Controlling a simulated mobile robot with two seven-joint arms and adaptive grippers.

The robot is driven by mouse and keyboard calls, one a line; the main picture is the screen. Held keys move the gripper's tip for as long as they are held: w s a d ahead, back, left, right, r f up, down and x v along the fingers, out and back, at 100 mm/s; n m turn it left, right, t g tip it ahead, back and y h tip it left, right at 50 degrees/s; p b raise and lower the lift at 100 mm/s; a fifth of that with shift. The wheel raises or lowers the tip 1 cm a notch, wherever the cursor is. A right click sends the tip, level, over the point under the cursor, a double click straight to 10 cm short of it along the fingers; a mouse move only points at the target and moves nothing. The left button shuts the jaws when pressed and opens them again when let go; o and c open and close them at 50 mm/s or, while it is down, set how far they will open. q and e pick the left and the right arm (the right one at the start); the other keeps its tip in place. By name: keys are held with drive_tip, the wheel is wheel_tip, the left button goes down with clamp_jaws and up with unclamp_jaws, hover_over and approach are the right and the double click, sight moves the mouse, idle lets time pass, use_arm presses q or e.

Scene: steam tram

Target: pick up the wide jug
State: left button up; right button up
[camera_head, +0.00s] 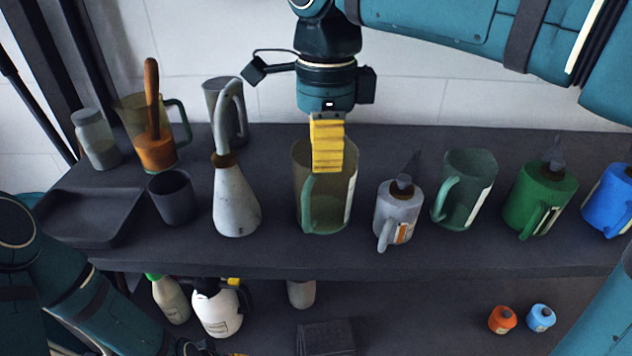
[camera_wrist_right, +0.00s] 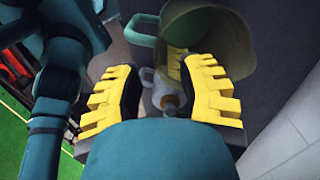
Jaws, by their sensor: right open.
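A translucent olive-brown jug with a pale green handle (camera_head: 318,205) stands upright on the dark upper shelf, near its middle. I take it as the wide jug, though similar jugs stand nearby. My right gripper (camera_head: 328,146) points down over it, and its yellow fingers hide part of the rim and back wall. In the right wrist view the open fingers (camera_wrist_right: 162,85) are spread apart, with the jug (camera_wrist_right: 222,40) beyond them and its handle at upper left. Nothing is visibly held; I cannot tell whether a finger touches the jug. My left arm shows at lower left, its fingers unseen.
A grey long-necked can (camera_head: 236,200) stands left of the jug, and a grey canister (camera_head: 396,215) close on its right. A dark green jug (camera_head: 463,190) is farther right. A black tray (camera_head: 90,218) lies at left. A white wall stands behind.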

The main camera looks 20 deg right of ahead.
sight(324, 176)
drive_tip(key=shift+s+f, duration=0.25)
drive_tip(key=shift+f, duration=0.7)
wheel_tip(324, 176, down, 5)
drive_tip(key=shift+f+b, duration=0.1)
drive_tip(key=shift+b, duration=0.9)
use_arm(q)
drive_tip(key=shift+s+f, duration=0.25)
drive_tip(key=shift+f, duration=0.25)
drive_tip(key=shift+s+f, duration=0.25)
drive_tip(key=shift+f, duration=0.25)
use_arm(e)
clamp_jaws()
